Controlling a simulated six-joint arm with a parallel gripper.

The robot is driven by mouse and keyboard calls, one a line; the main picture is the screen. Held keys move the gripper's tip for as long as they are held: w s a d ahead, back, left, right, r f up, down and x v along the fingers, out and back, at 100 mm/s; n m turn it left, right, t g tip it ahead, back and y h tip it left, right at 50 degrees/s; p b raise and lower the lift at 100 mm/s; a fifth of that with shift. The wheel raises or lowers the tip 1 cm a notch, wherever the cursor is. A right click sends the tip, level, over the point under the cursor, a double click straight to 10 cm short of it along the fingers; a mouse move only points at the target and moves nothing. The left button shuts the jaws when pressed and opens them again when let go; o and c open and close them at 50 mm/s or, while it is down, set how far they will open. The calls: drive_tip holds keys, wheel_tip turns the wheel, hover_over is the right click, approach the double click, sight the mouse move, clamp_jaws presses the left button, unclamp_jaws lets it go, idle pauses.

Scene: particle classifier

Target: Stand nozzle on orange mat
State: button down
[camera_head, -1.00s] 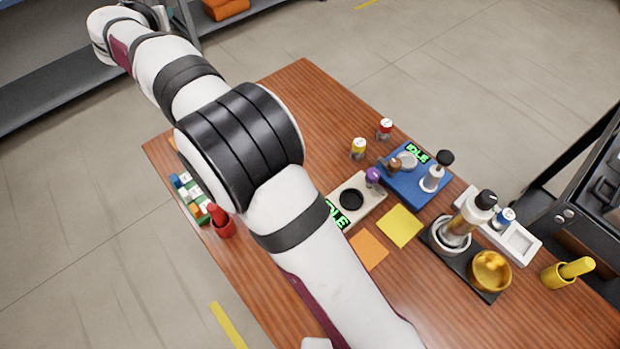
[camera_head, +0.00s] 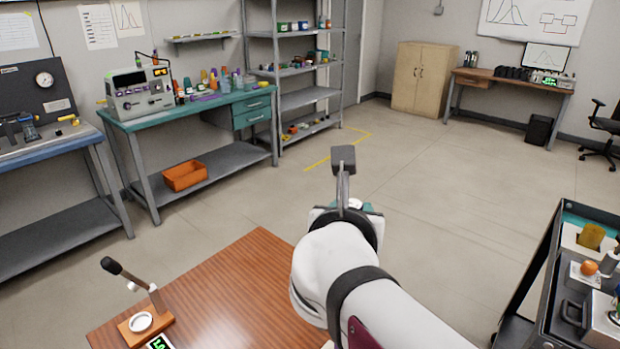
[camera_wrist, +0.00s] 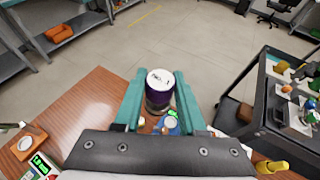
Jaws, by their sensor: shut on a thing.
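My gripper (camera_wrist: 160,106) shows in the wrist view with its two teal fingers closed on a dark purple cylinder (camera_wrist: 158,97). The cylinder has a white top with small dark print and sits upright between the fingers. I cannot tell if this is the nozzle. In the head view the far end of my arm hides most of the gripper, and the held cylinder is not clear there. The orange mat cannot be made out in either current view.
The wooden table (camera_head: 235,290) has a lever press (camera_head: 140,300) at its left. In the wrist view a blue device (camera_wrist: 170,124) lies partly hidden beyond the gripper. A dark cart (camera_head: 555,275) stands at the right. A yellow piece (camera_wrist: 272,167) is at lower right.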

wheel_tip(320, 180, down, 12)
drive_tip(key=s+a+r+m+g+h, duration=0.1)
drive_tip(key=a+m+h, duration=0.1)
drive_tip(key=s+f+m+g+h, duration=0.2)
drive_tip(key=s+f, duration=0.2)
drive_tip(key=f, duration=0.5)
drive_tip(key=s+d+f+m+g+h, duration=0.1)
drive_tip(key=s+f+m+g+h, duration=0.1)
drive_tip(key=s+f, duration=0.3)
drive_tip(key=s+f+m+g+h, duration=0.2)
drive_tip(key=s+f, duration=0.3)
drive_tip(key=f, duration=0.7)
drive_tip(key=shift+d+f+m, duration=0.35)
drive_tip(key=shift+d+m, duration=0.05)
drive_tip(key=shift+m, duration=0.2)
drive_tip(key=shift+c, duration=2.4)
unclamp_jaws()
